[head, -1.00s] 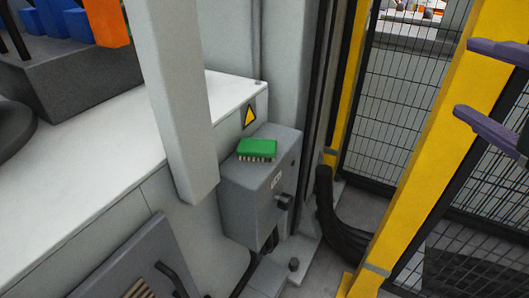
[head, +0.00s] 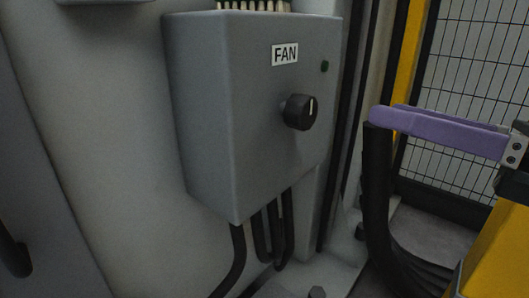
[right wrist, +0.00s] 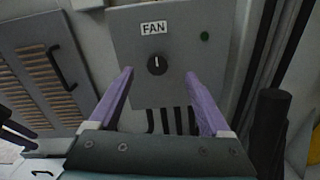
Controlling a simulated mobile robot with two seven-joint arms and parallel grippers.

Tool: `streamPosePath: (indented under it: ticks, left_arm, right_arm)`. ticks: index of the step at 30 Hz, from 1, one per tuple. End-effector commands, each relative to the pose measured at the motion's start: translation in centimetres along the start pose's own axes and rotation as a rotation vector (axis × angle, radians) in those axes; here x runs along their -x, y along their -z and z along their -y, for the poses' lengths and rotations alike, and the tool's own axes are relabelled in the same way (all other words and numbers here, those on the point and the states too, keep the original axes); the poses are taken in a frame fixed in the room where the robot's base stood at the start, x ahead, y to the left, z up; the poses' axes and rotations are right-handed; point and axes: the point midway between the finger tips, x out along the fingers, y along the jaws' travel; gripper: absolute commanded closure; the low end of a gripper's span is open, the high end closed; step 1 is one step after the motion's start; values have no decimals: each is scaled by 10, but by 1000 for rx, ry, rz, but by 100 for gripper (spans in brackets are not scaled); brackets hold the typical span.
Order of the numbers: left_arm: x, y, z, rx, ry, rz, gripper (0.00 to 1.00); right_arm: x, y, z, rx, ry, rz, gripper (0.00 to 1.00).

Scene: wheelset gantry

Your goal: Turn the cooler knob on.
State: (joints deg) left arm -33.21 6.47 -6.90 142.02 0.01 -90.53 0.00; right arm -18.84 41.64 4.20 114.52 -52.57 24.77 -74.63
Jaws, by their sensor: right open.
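A grey control box (head: 225,120) labelled FAN (head: 285,54) is fixed to the wall in the head view. Its black round knob (head: 300,112) has a white mark pointing about straight up. A small dark green lamp (head: 324,66) sits above and right of the knob. My right gripper (head: 372,118) has purple fingers and is right of the box, apart from the knob. In the right wrist view the open fingers (right wrist: 159,75) point at the box, with the knob (right wrist: 157,65) seen between and just beyond their tips.
Black cables (head: 270,245) drop from the box's underside. A thick black hose (head: 378,215) stands behind my right gripper. A mesh fence (head: 470,90) and a yellow post (head: 402,60) are at the right.

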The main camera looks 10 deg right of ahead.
Motion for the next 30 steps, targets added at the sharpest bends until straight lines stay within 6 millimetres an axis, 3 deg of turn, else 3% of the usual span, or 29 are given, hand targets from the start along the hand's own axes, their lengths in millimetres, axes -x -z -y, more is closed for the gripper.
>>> streamPosePath:
  ticks: [1, 8, 21, 30]
  left_arm:
    - [-14, -4, 0, 0, 0, 0, 50]
    - [-16, -5, 0, -2, 2, 0, 50]
    - [-18, -6, 3, -10, 9, 0, 50]
    - [-18, -6, 2, -9, 9, 0, 50]
  right_arm:
    - [0, 15, 2, 20, -11, -9, 18]
    - [-8, 18, 0, 47, -28, -20, 18]
    - [-72, 17, -1, 46, -25, -17, 18]
    - [-97, 18, -2, 42, -24, -19, 18]
